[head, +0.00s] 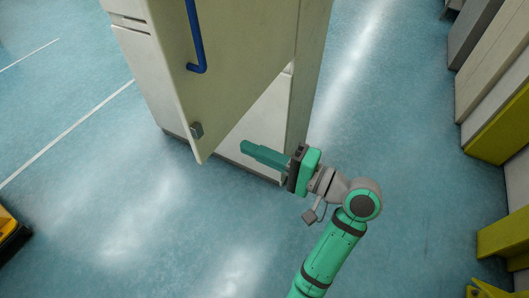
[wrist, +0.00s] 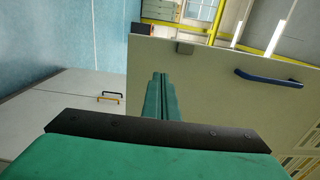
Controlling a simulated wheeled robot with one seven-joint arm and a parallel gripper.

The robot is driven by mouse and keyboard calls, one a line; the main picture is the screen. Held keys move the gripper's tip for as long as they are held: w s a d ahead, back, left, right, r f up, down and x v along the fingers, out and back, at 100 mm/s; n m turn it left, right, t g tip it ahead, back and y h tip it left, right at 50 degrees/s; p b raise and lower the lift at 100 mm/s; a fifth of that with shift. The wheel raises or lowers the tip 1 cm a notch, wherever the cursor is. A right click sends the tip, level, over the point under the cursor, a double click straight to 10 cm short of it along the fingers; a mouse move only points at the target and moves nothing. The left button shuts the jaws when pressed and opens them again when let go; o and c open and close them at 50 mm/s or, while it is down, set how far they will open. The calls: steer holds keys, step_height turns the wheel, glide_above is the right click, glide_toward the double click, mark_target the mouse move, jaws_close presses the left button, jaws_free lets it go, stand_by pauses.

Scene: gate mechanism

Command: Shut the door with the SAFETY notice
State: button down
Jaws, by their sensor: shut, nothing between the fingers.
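The door (head: 235,65) is a pale beige panel standing open from a tall cabinet, with a blue bar handle (head: 195,35) and a small grey latch block (head: 196,130) near its free edge. No SAFETY notice is readable in either view. My gripper (head: 244,146) is shut and empty, low beside the door's bottom edge, right of its free corner in the head view. In the wrist view my gripper (wrist: 160,76) shows its green fingers together in front of the door panel (wrist: 220,85). The blue handle (wrist: 268,77) is at right. I cannot tell whether the fingers touch the door.
The cabinet body (head: 140,55) stands behind the door. Grey and yellow units (head: 495,125) line the right side. A yellow-black object (head: 12,236) is at the far left. The blue floor between is clear. The wrist view shows a pale surface with an orange-black handle (wrist: 108,97).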

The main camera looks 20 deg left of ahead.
mark_target(210, 131)
steer(key=a, duration=0.8)
steer(key=shift+w+a, duration=0.2)
steer(key=shift+w, duration=0.15)
steer(key=shift+a, duration=0.15)
steer(key=shift+w, duration=0.15)
